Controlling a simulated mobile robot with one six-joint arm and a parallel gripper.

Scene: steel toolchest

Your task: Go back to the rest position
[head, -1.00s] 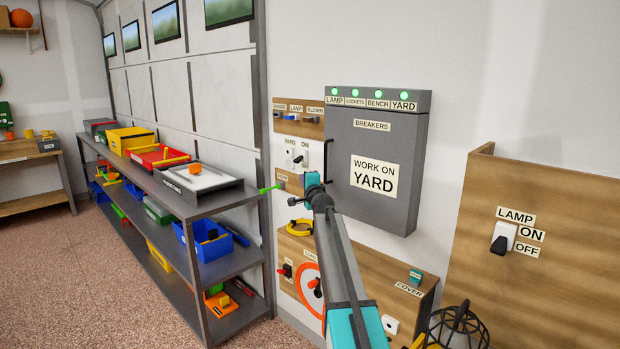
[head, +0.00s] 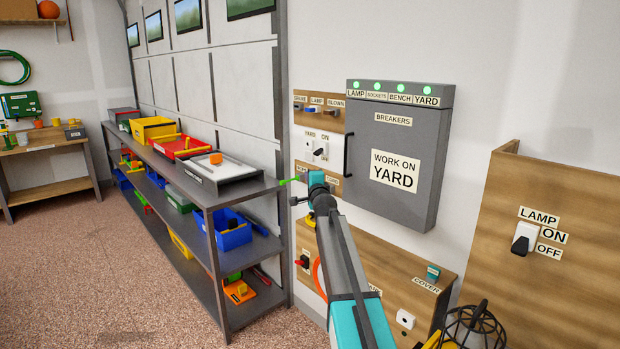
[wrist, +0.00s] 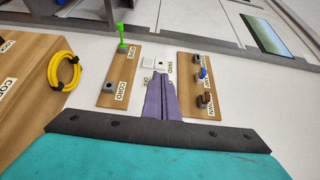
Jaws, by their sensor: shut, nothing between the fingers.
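My gripper (wrist: 161,90) shows in the wrist view as two purple fingers pressed together with nothing between them. It points at the white wall, over the yard switch (wrist: 148,63) between two small wooden boards. In the head view my arm reaches up from the bottom toward the wall, left of the grey breaker box (head: 395,155); the fingers are hidden there behind the teal wrist. I cannot tell how far the fingertips are from the wall.
A steel shelf (head: 262,187) with bins stands to the left. A green peg (wrist: 122,38) sticks out from one small board. A yellow coil (wrist: 63,72) hangs nearby. A lamp board (head: 500,240) and caged lamp (head: 474,325) stand at right. The floor at left is clear.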

